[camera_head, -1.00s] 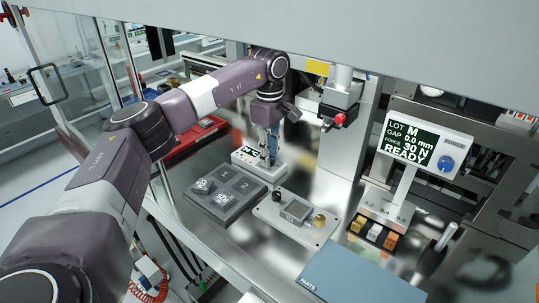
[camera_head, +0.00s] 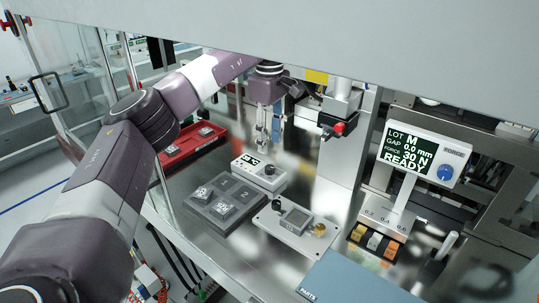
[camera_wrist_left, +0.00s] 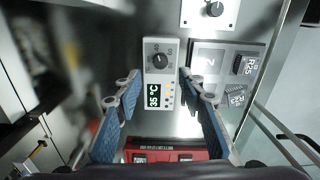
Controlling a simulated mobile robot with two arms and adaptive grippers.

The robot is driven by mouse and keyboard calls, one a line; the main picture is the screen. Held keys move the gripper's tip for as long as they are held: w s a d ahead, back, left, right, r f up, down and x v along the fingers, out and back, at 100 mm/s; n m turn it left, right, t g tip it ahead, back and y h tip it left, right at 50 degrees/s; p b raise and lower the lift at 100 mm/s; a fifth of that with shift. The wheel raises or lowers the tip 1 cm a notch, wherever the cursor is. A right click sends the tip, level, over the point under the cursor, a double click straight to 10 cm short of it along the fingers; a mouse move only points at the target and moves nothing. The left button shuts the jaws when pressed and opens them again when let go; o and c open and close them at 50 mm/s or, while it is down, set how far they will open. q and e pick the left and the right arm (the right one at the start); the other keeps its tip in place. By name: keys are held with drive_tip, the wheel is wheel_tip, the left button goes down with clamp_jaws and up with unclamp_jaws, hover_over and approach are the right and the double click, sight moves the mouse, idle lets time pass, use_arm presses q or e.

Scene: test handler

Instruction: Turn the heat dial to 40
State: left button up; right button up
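The heat dial (camera_head: 269,170) is a dark knob on a white control box (camera_head: 245,170) with a small display, in the middle of the head view. In the left wrist view the dial (camera_wrist_left: 159,61) is uncovered near the centre, with a scale around it; the box's display (camera_wrist_left: 153,95) appears to read 35 °C. My left gripper (camera_head: 262,146) points down above the box. In the left wrist view its blue-padded fingers (camera_wrist_left: 160,78) are spread to either side of the box with nothing between them. My right gripper is not in view.
A grey block (camera_head: 212,223) with numbered pockets and a plate with knobs (camera_head: 267,220) stand in front of the box. A red tray (camera_head: 207,141) lies behind at left. A separate force panel (camera_head: 447,152) with a blue knob stands at right, reading 30 N.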

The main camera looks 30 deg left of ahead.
use_arm(q)
wheel_tip(320, 180, up, 4)
drive_tip(key=shift+f, duration=0.1)
idle(0.5)
